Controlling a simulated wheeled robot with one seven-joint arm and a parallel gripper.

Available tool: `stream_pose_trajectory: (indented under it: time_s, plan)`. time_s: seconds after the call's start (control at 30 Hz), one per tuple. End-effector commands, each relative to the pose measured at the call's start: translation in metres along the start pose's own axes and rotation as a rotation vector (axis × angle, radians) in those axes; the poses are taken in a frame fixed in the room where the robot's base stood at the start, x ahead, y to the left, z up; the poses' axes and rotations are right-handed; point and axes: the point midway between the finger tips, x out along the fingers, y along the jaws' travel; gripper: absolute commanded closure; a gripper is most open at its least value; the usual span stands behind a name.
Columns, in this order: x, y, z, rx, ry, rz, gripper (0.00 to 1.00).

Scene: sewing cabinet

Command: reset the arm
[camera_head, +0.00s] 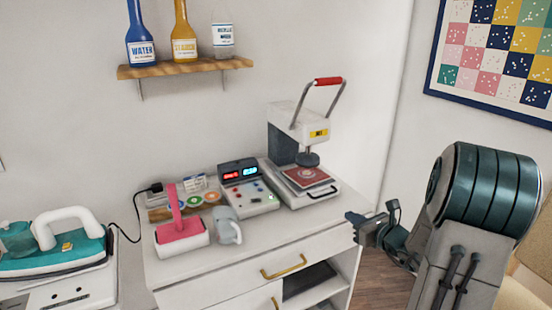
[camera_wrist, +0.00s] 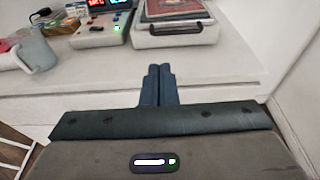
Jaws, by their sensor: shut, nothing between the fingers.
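My gripper (camera_head: 353,216) is at the right of the sewing cabinet (camera_head: 230,268) in the head view, near its front right corner. In the wrist view the two fingers of my gripper (camera_wrist: 159,70) lie together in front of the cabinet's front edge. They are shut with nothing between them. My arm rises from the lower right of the head view, apart from the things on the cabinet top.
On the cabinet stand a heat press (camera_head: 297,127), a control box (camera_head: 247,190), a grey mug (camera_head: 228,226) and a pink-handled tool (camera_head: 180,228). A teal iron (camera_head: 55,248) stands at left. A wall shelf (camera_head: 185,68) holds bottles. Floor shows right of the cabinet.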

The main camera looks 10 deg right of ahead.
Motion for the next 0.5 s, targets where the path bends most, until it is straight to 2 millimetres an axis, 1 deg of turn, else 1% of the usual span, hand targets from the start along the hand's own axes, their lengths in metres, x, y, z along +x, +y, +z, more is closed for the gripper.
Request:
stream_pose_trajectory:
  time_s: [0.07,0.17,0.2,0.27,0.3,0.33,0.4,0.47,0.5]
  plan:
    - [0.001,0.012,0.007,-0.037,0.009,0.034,1.0]
    - [0.003,0.047,0.022,-0.148,0.041,0.138,1.0]
    - [0.002,0.067,0.029,-0.213,0.058,0.198,1.0]
    - [-0.002,0.099,0.038,-0.326,0.086,0.298,1.0]
    - [-0.006,0.121,0.043,-0.409,0.105,0.368,1.0]
    - [-0.01,0.137,0.046,-0.472,0.119,0.42,1.0]
    - [-0.022,0.171,0.051,-0.62,0.148,0.537,1.0]
    - [-0.035,0.197,0.053,-0.749,0.17,0.636,1.0]
    - [-0.045,0.212,0.054,-0.837,0.184,0.699,1.0]
